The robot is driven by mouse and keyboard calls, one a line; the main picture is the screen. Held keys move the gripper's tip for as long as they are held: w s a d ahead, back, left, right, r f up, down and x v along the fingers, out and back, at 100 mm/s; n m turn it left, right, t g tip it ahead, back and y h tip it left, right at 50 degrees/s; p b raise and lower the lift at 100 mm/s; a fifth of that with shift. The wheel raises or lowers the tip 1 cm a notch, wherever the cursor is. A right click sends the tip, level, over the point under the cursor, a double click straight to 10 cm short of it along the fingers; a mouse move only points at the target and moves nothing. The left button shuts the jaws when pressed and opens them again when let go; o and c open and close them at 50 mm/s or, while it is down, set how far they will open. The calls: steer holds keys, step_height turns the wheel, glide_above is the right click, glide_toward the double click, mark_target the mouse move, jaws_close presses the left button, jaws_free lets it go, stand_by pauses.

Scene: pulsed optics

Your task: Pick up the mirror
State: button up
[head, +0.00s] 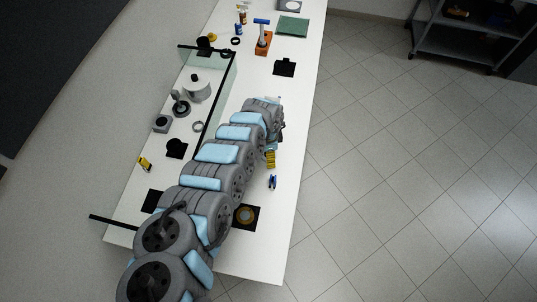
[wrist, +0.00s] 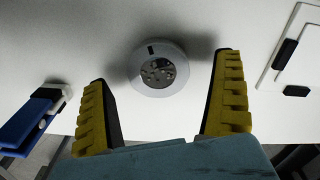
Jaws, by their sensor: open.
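The round disc, likely the mirror (wrist: 141,77), has a pale grey ring, a small dark mark on the rim and a speckled reflective centre. It lies on the white surface in the wrist view, between my fingers as seen there and close to their tips. My gripper (wrist: 162,72) is open, with one yellow-and-black finger on each side of the disc and a visible gap on both sides. I cannot tell how far above the surface the fingertips are. In the head view my gripper (head: 270,158) is low over the table; I cannot make out the disc there.
A blue tool (wrist: 30,122) lies left of my fingers, and a white panel with black parts (wrist: 301,48) is at right. On the white table (head: 268,245), a black-edged glass screen (head: 219,90) stands left of my arm. A black mat (head: 254,227) holds a yellowish ring.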

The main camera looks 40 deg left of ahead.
steer(key=shift+s+f, duration=0.15)
steer(key=shift+f, duration=0.45)
steer(key=c, duration=1.3)
steer(key=shift+r, duration=0.1)
